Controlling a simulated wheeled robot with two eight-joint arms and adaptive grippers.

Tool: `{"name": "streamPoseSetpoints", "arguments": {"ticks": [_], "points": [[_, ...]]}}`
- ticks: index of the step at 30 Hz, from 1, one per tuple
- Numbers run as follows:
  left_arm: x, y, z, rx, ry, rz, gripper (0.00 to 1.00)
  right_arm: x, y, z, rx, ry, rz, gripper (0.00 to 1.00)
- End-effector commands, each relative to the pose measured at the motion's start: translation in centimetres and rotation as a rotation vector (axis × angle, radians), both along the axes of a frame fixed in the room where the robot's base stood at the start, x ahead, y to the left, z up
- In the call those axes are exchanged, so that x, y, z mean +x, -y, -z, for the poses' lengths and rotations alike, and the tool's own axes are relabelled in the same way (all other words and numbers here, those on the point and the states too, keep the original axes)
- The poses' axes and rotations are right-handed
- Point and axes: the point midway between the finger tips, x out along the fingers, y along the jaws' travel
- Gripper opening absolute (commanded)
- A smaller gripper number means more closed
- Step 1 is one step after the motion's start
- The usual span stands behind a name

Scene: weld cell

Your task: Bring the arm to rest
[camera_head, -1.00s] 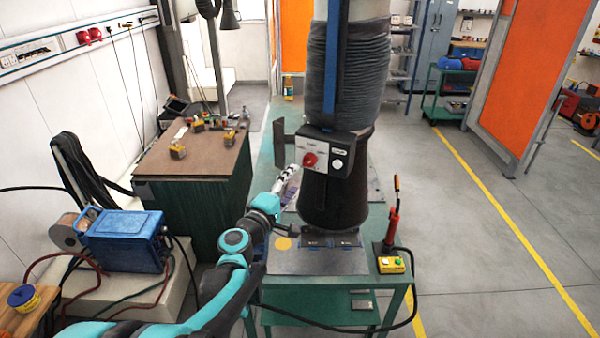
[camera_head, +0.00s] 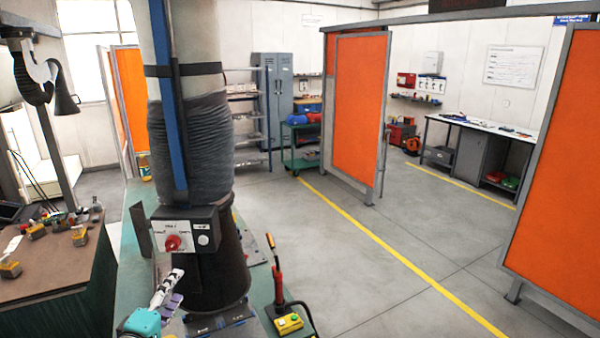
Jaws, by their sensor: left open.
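My left arm comes in at the bottom left, with a teal joint at the frame's lower edge. My left gripper (camera_head: 167,286) is open, pointing up and away beside the dark extraction hood (camera_head: 216,272). I see nothing held in it, though it is small and partly confused with the things behind it. It is over the green-topped bench (camera_head: 136,262); I cannot tell its height above the top. My right gripper is not in view.
A control box with a red knob (camera_head: 186,230) is on the hood. A red-handled torch (camera_head: 277,275) and a yellow button box (camera_head: 289,323) stand right of it. A brown-topped table (camera_head: 50,268) is at left. Orange screens (camera_head: 360,105) stand beyond open floor.

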Motion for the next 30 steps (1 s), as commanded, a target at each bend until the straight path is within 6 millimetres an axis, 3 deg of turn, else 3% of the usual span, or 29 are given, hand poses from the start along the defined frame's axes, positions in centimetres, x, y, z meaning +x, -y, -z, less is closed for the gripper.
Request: {"name": "streamPoseSetpoints", "arguments": {"ticks": [1, 4, 6, 9, 13, 18, 30], "points": [[-0.4, 3.2, 2.2, 0.078, -0.053, 0.073, 0.54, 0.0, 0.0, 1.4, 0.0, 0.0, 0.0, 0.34], [-2.2, 9.5, 6.8, 0.295, -0.193, 0.246, 0.54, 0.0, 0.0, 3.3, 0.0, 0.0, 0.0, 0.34], [-4.5, 12.9, 10.3, 0.464, -0.296, 0.364, 0.54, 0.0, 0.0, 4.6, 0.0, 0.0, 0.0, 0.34], [-8.3, 15.8, 15.0, 0.704, -0.429, 0.511, 0.54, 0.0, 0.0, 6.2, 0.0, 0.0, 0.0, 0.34], [-12.7, 16.6, 19.3, 0.977, -0.569, 0.64, 0.54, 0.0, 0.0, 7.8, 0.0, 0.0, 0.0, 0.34], [-15.8, 15.5, 21.6, 1.195, -0.67, 0.707, 0.54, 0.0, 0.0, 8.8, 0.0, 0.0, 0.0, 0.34], [-16.4, 15.1, 21.8, 1.243, -0.693, 0.716, 0.54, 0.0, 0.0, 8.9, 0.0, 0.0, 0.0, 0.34]]}}
